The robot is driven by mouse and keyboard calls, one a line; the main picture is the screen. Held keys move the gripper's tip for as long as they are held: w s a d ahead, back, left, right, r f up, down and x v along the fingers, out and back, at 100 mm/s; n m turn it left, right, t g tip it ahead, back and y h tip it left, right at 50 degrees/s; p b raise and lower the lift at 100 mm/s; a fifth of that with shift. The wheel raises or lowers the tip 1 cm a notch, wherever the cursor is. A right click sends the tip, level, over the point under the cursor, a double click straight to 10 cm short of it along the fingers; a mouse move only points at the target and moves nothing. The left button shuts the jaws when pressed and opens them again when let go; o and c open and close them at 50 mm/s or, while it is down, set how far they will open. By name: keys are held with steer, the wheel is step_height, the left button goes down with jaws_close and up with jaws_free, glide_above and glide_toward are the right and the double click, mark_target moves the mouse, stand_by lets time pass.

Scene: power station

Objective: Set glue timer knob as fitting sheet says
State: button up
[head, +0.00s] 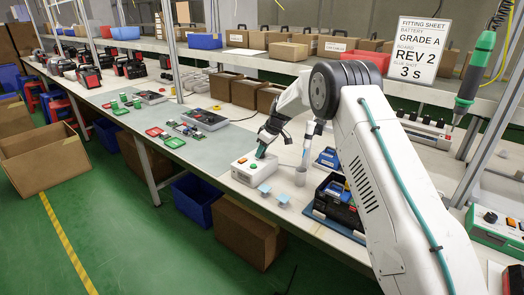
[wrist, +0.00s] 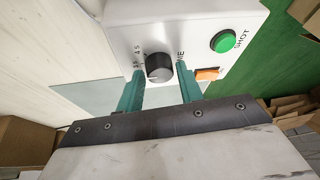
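The glue timer is a white box (head: 248,171) on the bench in the head view. In the wrist view, its dark, silver-faced knob (wrist: 159,67) sits on the white panel (wrist: 190,22). Small scale marks beside it are partly hidden; one seems to read 4 s, and I cannot tell the pointer's setting. My gripper (wrist: 160,70) is open, with its green fingertips on either side of the knob and a small gap to each. My gripper (head: 262,151) is above the box in the head view. The fitting sheet (head: 417,50) reads Grade A, Rev 2, glue shot 3 s.
A green button (wrist: 223,41) marked SHOT and an orange switch (wrist: 207,74) sit right of the knob. A green-handled tool (head: 474,72) hangs at the right.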

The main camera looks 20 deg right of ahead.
mark_target(269, 158)
steer(key=shift+o, duration=0.9)
steer(key=shift+r, duration=0.1)
steer(key=v, duration=0.7)
steer(key=shift+r, duration=0.35)
steer(key=shift+d, duration=0.1)
steer(key=s+f+m+g, duration=0.2)
steer(key=s+f+m, duration=0.1)
steer(key=s, duration=0.2)
steer(key=s+r+m+g+h, duration=0.15)
steer(key=s+r, duration=0.35)
steer(key=s, duration=0.5)
steer(key=s+r+m, duration=0.2)
steer(key=s+r, duration=0.2)
steer(key=s, duration=0.6)
steer(key=s+r+m+g+h, duration=0.1)
steer(key=s+r+m, duration=0.1)
steer(key=s+r, duration=0.5)
steer(key=s+r+t+h, duration=0.1)
steer(key=s+r+t, duration=0.2)
steer(key=s, duration=2.5)
steer(key=shift+s+m, duration=0.15)
steer(key=shift+m, duration=0.3)
